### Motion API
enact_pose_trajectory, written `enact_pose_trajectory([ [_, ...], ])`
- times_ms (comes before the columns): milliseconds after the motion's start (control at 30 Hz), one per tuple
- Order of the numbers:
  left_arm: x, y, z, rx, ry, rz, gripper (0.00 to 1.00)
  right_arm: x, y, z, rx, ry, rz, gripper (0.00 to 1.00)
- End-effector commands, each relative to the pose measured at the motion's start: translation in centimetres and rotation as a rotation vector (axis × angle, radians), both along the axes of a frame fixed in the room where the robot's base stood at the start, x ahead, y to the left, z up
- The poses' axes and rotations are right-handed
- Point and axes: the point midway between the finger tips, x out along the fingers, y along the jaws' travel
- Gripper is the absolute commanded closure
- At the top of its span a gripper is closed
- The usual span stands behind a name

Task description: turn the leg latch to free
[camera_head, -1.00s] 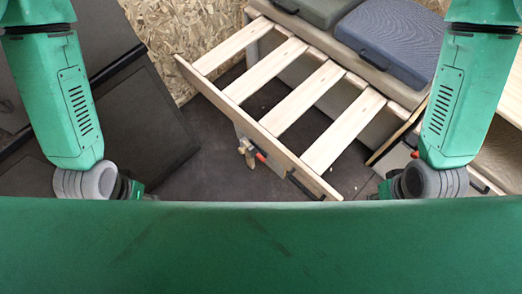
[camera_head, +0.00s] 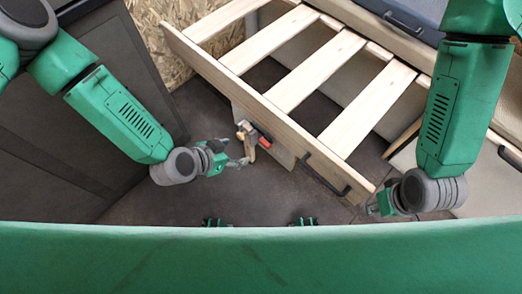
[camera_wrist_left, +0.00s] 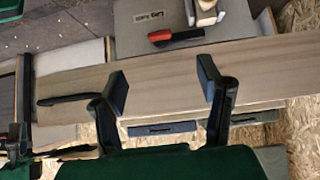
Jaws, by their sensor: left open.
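The leg latch, a small red lever (camera_head: 264,142), sits on a grey leg panel (camera_head: 283,153) under the front rail of a slatted wooden frame. In the left wrist view the red lever (camera_wrist_left: 176,35) lies nearly level below printed lettering on the panel. A pale wooden block (camera_head: 247,137) is beside it. My left gripper (camera_head: 242,162) is just left of and below the latch, apart from it. In the left wrist view my left gripper (camera_wrist_left: 163,86) is open and empty, its fingers in front of the rail. My right gripper (camera_head: 371,209) is small and partly hidden at the right.
The slatted frame's front rail (camera_head: 225,80) runs diagonally above the latch and carries a black handle (camera_head: 325,175). Dark panels (camera_head: 90,110) stand at the left. Bare dark floor (camera_head: 250,195) lies below the latch. A pale cabinet (camera_head: 430,165) is at the right.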

Motion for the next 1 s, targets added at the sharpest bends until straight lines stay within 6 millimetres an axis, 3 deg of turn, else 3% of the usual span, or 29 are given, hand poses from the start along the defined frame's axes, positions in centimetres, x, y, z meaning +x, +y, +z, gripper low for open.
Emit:
enact_pose_trajectory([
  [267,1.7,-2.0,-1.7,0.012,-0.031,-0.011,0.4,0.0,0.0,-1.4,0.0,-0.001,0.0,0.8],
  [700,6.1,-6.0,-8.3,0.0,-0.029,-0.008,0.4,0.0,0.0,-5.6,0.0,0.0,0.0,0.8],
  [1000,7.4,-7.8,-10.0,0.008,-0.027,-0.011,0.4,0.0,0.0,-6.7,0.0,0.0,0.0,0.8],
])
